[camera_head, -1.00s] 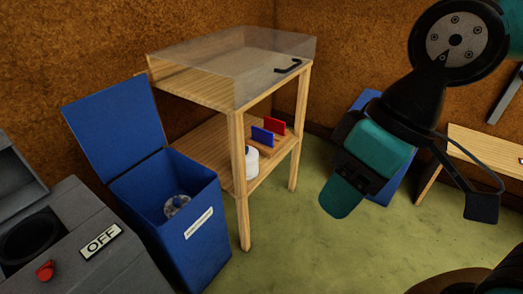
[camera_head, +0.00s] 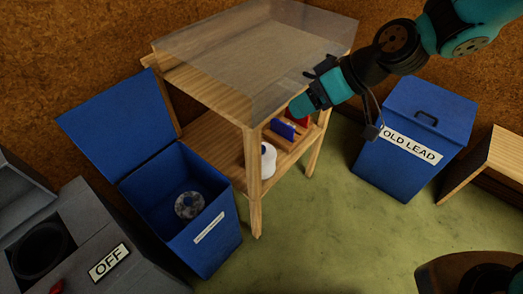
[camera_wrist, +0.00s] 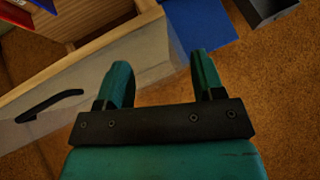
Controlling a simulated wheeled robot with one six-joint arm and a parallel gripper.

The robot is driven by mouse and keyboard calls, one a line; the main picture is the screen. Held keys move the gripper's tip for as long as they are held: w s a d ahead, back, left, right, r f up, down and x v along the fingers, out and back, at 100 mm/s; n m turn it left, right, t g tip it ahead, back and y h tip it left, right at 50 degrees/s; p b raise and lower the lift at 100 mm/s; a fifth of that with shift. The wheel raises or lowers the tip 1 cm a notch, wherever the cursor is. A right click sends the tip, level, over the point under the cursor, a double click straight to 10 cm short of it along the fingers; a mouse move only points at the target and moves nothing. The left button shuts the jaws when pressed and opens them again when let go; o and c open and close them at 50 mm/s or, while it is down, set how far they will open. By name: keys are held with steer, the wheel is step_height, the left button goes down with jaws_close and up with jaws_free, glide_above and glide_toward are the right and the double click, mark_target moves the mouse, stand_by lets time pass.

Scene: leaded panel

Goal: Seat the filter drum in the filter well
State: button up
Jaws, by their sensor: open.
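My gripper (camera_head: 298,104) is in front of the wooden cabinet's right side in the head view. In the wrist view my gripper (camera_wrist: 162,80) has its two teal fingers apart with nothing between them. A grey, mottled ring-shaped piece (camera_head: 189,204) lies inside the open blue bin (camera_head: 210,240); a white rounded piece (camera_head: 267,163) stands on the cabinet's lower shelf, partly behind a post. I cannot tell which is the filter drum. A dark round opening (camera_head: 40,248), possibly the filter well, shows in the grey machine (camera_head: 82,225) at left.
The wooden cabinet (camera_head: 256,195) has a clear cover (camera_head: 250,50); its black handle (camera_wrist: 50,104) is near my fingers in the wrist view. A closed OLD LEAD bin (camera_head: 398,172) stands right. An OFF sign (camera_head: 109,262) is on the machine. Green floor (camera_head: 310,235) is clear.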

steer(key=w+f+t+y+p, duration=0.2)
steer(key=w+f+t+p, duration=0.3)
steer(key=w+f, duration=0.6)
steer(key=s+f+m+t+h+b, duration=0.1)
steer(key=s+f+t+b, duration=0.1)
steer(key=f+b, duration=0.3)
steer(key=s+f+m+t+b, duration=0.1)
steer(key=s+f+b, duration=0.3)
steer(key=f, duration=1)
steer(key=shift+a+f+t+h+b, duration=0.3)
steer(key=shift+t+h+b, duration=0.1)
steer(key=shift+t+b, duration=0.1)
steer(key=b, duration=0.2)
steer(key=shift+b, duration=0.35)
